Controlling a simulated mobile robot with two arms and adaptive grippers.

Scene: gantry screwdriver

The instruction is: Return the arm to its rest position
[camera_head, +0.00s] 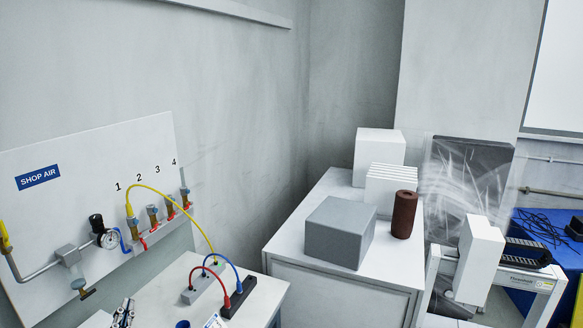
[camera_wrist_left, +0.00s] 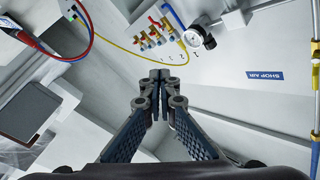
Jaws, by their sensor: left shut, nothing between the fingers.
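My left gripper (camera_head: 123,314) shows at the bottom edge of the head view, in front of the white bench top (camera_head: 165,292). Only its tips are visible there; the rest is cut off. In the left wrist view its two dark fingers (camera_wrist_left: 160,80) meet at the tips with nothing between them. The gripper touches nothing that I can see. My right gripper is not in view.
The shop air panel (camera_head: 95,160) with gauge (camera_head: 108,238) and valves stands at left. A yellow hose (camera_head: 180,205) arches to the bench; red and blue cables (camera_head: 222,268) sit beside it. A grey block (camera_head: 340,230) and brown cylinder (camera_head: 404,215) stand on the cabinet.

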